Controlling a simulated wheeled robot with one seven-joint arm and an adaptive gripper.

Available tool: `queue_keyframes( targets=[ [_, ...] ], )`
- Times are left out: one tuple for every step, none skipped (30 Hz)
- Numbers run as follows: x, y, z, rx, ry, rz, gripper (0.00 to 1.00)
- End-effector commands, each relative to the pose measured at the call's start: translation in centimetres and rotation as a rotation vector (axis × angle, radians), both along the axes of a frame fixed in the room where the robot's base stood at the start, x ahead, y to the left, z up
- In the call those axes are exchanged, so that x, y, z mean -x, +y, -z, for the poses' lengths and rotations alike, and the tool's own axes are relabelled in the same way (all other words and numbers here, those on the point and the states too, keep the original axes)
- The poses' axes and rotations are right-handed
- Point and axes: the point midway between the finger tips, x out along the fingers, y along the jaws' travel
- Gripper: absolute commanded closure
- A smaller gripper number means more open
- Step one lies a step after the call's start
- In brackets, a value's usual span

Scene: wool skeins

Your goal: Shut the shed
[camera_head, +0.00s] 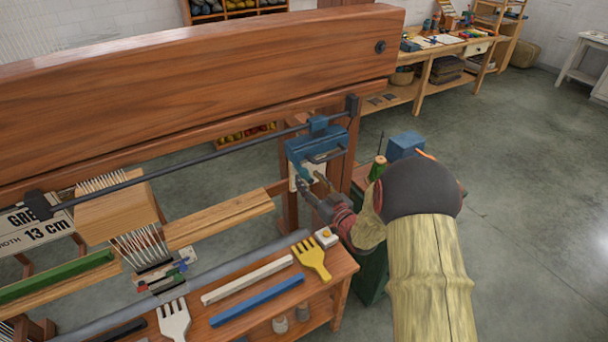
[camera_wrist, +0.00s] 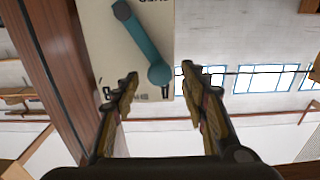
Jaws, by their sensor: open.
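The loom (camera_head: 200,60) carries a white plate with a lever on its right-hand post. In the wrist view the teal lever (camera_wrist: 142,45) lies slanted across the white plate (camera_wrist: 105,40), its round knob end low and to the right. My gripper (camera_head: 311,183) is open just in front of this plate. In the wrist view my gripper (camera_wrist: 159,77) has its fingers apart, one on each side of the knob end; I cannot tell whether they touch it. Pale warp threads (camera_head: 140,246) show above and below a wooden block (camera_head: 115,208) at the left.
A bench (camera_head: 340,272) in front holds a yellow comb (camera_head: 312,258), a white comb (camera_head: 173,320), a blue bar (camera_head: 257,300) and a white bar (camera_head: 247,279). A blue box (camera_head: 405,145) stands behind my arm. The floor to the right is clear.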

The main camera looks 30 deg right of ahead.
Motion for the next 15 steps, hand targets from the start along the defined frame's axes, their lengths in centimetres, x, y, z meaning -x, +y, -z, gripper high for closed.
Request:
queue_keyframes(
  targets=[
    [-0.8, 0.1, 0.1, 0.000, -0.001, -0.001, 0.56],
    [-1.3, 0.1, 0.1, 0.000, -0.001, -0.001, 0.56],
    [-1.9, 0.2, 0.1, 0.000, 0.000, -0.002, 0.56],
    [-2.2, 0.2, 0.2, 0.000, 0.001, -0.001, 0.56],
    [-2.6, 0.1, 0.2, 0.001, 0.001, -0.001, 0.56],
    [-3.0, 0.1, 0.1, 0.001, 0.000, 0.000, 0.56],
    [-3.3, 0.1, 0.1, 0.001, -0.001, 0.000, 0.56],
    [-3.5, 0.1, 0.1, 0.001, 0.000, 0.001, 0.56],
    [-3.8, 0.1, 0.1, 0.000, 0.001, 0.001, 0.56],
    [-3.9, 0.1, 0.1, 0.000, 0.001, 0.001, 0.56],
    [-4.0, 0.1, 0.1, 0.000, 0.001, 0.001, 0.56],
    [-4.1, 0.1, 0.1, 0.000, 0.001, 0.001, 0.56],
    [-4.2, 0.1, 0.1, 0.000, 0.001, 0.001, 0.56],
    [-4.2, 0.1, 0.1, 0.000, 0.001, 0.001, 0.56],
    [-4.2, 0.1, 0.0, 0.000, 0.001, 0.002, 0.56]
  ],
)
